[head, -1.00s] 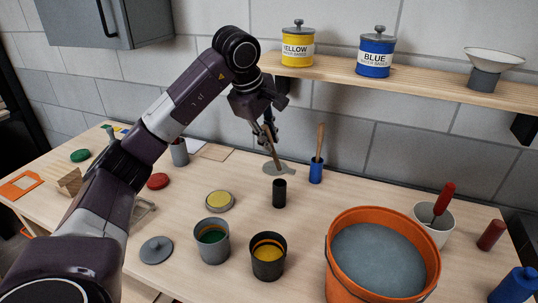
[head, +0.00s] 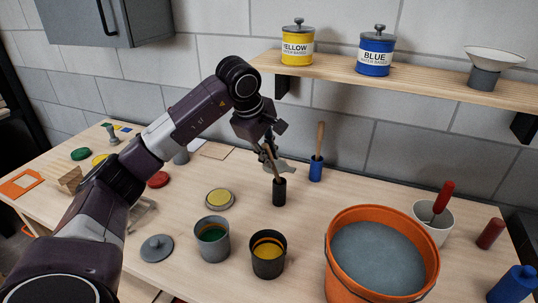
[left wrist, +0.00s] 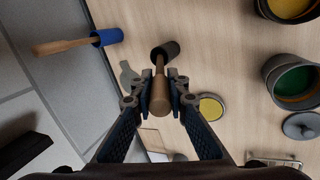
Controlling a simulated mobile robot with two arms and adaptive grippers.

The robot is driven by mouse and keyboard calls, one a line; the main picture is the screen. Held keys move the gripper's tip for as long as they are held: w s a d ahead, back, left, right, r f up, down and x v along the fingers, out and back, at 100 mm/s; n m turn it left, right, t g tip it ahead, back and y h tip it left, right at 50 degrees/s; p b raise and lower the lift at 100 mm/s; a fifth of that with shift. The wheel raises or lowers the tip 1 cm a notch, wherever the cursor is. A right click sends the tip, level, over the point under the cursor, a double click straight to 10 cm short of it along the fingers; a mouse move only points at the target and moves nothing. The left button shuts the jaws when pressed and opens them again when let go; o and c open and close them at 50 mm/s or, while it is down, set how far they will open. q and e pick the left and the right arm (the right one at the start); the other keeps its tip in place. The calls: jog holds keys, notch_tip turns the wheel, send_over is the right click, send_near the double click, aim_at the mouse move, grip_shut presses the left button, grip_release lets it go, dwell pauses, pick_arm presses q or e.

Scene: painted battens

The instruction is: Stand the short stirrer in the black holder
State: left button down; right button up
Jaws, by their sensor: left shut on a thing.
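The short stirrer (head: 273,164) is a brown wooden stick, held near its upper part by my left gripper (head: 268,150). In the left wrist view my left gripper (left wrist: 157,101) has its fingers on both sides of the stirrer (left wrist: 160,88). The black holder (head: 279,194) is a small upright cylinder on the table. The stirrer's lower end meets the holder's mouth and appears to be inside it, slightly tilted; its tip is hidden. The holder also shows in the left wrist view (left wrist: 171,48). My right gripper is out of view.
A blue holder (head: 316,172) with a longer wooden stick stands behind and right of the black holder. A grey flat piece (head: 286,166) lies behind it. Grey (head: 212,248) and black (head: 268,265) paint cups and an orange bucket (head: 335,285) stand in front.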

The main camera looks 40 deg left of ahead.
pick_arm(q)
jog(key=shift+f, duration=0.35)
jog(key=c, duration=1.9)
grip_release()
jog(key=shift+r, duration=0.55)
jog(key=b+v, duration=0.1)
jog(key=v, duration=1.1)
jog(key=shift+r, duration=0.15)
jog(key=shift+a, duration=0.1)
